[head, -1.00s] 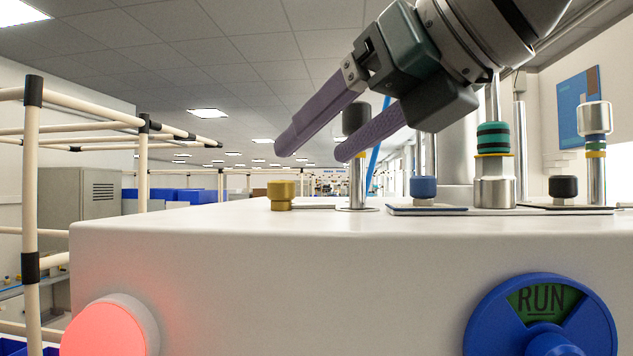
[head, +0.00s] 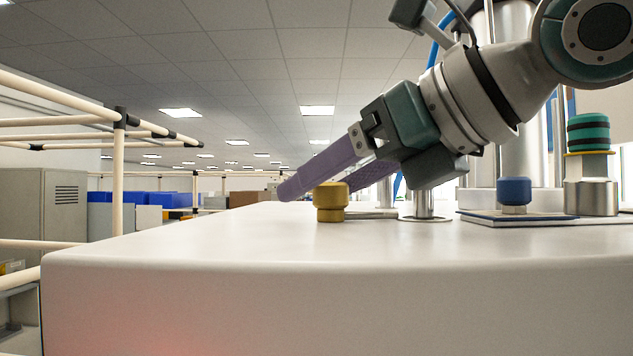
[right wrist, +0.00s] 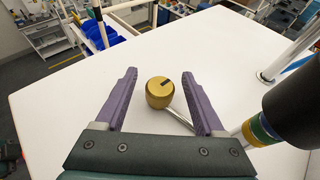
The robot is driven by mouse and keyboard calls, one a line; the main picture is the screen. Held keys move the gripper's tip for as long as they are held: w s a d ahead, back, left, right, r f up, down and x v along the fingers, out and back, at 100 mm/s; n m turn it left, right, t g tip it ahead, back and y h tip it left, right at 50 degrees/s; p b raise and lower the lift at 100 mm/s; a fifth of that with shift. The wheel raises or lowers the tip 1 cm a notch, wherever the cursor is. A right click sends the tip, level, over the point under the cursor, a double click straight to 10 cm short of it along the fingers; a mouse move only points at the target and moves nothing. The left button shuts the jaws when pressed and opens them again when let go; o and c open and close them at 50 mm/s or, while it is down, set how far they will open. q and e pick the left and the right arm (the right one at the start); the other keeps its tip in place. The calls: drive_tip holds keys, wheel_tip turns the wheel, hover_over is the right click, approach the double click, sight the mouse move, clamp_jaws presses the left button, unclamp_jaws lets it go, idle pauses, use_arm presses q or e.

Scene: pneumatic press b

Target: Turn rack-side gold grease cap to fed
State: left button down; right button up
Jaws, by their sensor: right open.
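The gold grease cap (head: 331,201) stands upright on the white machine top, near its left part in the head view. In the right wrist view the cap (right wrist: 159,95) shows a dark mark on its top, pointing to the upper right. My right gripper (head: 318,183) is open and tilted down towards the cap. In the right wrist view its two purple fingers (right wrist: 160,74) lie left and right of the cap, with visible gaps on both sides. In the head view the cap hides part of the fingers. I cannot tell their exact height over the top. My left gripper is not in view.
A metal pipe (right wrist: 180,119) runs from the cap towards a post. A blue cap (head: 514,191) and a green-banded post (head: 588,135) stand to the right. The white machine top (head: 230,235) is clear left of the cap. A cream tube frame (head: 118,185) stands further left.

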drive_tip(key=shift+d, duration=0.1)
clamp_jaws()
idle(0.5)
